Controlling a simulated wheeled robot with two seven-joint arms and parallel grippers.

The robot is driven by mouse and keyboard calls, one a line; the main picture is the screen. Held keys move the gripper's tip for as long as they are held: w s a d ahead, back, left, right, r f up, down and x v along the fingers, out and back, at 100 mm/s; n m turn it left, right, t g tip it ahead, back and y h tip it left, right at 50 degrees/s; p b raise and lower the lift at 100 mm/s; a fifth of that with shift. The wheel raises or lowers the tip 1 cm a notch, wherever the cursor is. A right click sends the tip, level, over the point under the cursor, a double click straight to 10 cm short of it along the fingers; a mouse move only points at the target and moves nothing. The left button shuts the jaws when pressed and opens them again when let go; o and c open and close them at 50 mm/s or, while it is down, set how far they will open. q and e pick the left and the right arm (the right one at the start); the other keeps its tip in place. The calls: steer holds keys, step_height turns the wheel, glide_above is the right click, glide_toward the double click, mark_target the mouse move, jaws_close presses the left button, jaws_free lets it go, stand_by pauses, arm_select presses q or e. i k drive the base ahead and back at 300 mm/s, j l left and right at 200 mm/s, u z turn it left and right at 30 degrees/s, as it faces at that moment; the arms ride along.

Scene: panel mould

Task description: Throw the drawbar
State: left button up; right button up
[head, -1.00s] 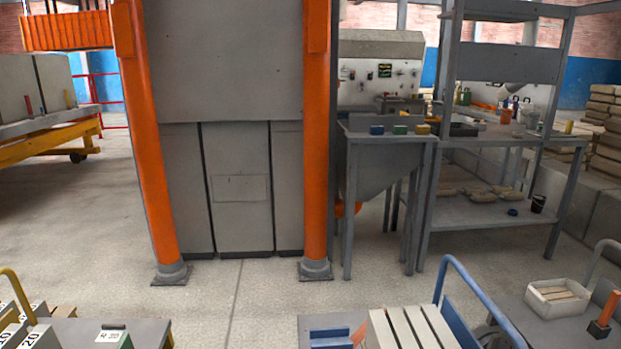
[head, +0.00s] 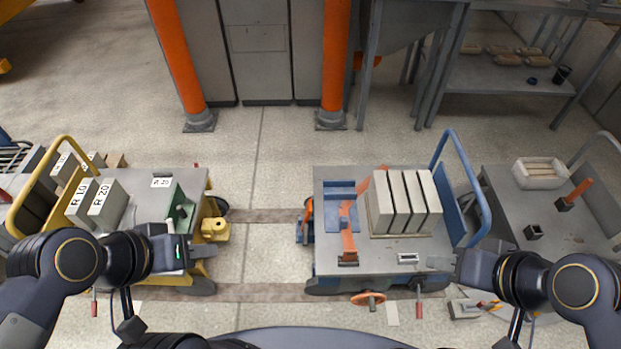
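The blue-handled cart (head: 325,262) stands in the middle right. An upright orange piece with blue parts (head: 307,220) sits at its left end, facing the yellow cart; it may be the drawbar. A gap separates the carts. My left gripper (head: 211,252) is over the yellow cart's right end, below the coupling. My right gripper (head: 433,263) is over the blue cart's front edge. I see nothing held in either; finger openings are unclear.
Pale slabs (head: 405,203) stand on the blue cart. Labelled blocks (head: 95,200) and a green piece (head: 180,212) are on the yellow cart. Another cart (head: 560,230) is at right. Orange posts (head: 336,60) stand behind.

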mark_target(304, 227)
steer(key=l+u, duration=0.25)
steer(key=u, duration=0.15)
steer(key=k+l+u, duration=0.15)
steer(key=u, duration=0.25)
steer(key=k+l+u, duration=0.1)
steer(key=k+l, duration=0.2)
steer(key=l, duration=0.25)
steer(key=k+l+u, duration=0.15)
steer(key=k+l, duration=0.15)
steer(key=l, duration=0.2)
steer(key=k+l+u, duration=0.1)
steer(key=k+l, duration=0.25)
steer(key=l, duration=0.15)
steer(key=i, duration=0.6)
